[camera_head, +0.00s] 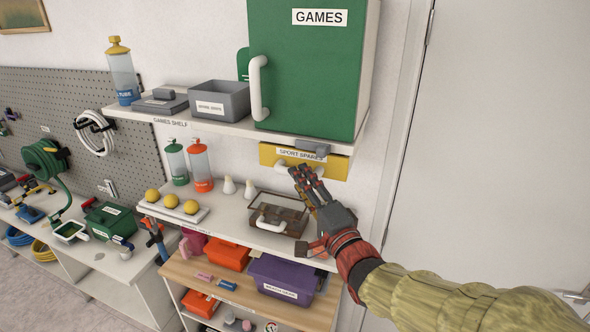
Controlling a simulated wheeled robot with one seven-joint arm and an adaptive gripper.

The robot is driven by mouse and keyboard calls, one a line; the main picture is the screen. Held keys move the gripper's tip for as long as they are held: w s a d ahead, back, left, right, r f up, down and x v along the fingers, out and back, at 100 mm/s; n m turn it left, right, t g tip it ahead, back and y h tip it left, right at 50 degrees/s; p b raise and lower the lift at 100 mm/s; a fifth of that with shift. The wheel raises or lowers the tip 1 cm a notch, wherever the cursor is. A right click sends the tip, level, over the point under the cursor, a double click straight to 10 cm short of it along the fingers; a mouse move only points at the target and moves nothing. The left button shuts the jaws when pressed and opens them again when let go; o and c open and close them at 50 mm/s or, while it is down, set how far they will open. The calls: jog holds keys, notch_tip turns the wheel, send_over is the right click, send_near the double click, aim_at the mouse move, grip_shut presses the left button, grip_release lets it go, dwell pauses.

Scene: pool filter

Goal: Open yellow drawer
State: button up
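The yellow drawer (268,156) is under the right end of the upper shelf, below the green cabinet, and carries a label reading "SPORT SPARES". It looks closed. Its white handle (282,166) shows to the left of my fingers, and the rest of it is partly hidden behind them. My gripper (300,171) reaches up from the lower right, with its fingertips at the drawer's front by the handle. I cannot tell whether the fingers touch the handle or are shut on it.
A green "GAMES" cabinet (305,70) and a grey bin (219,101) stand on the upper shelf (180,117). Below my gripper, a brown case (279,212), bottles and yellow balls stand on the lower shelf. A white door (500,150) is at right.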

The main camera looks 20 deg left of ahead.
jog(key=shift+x, duration=2.1)
jog(key=shift+r, duration=0.1)
jog(key=c, duration=0.3)
grip_shut()
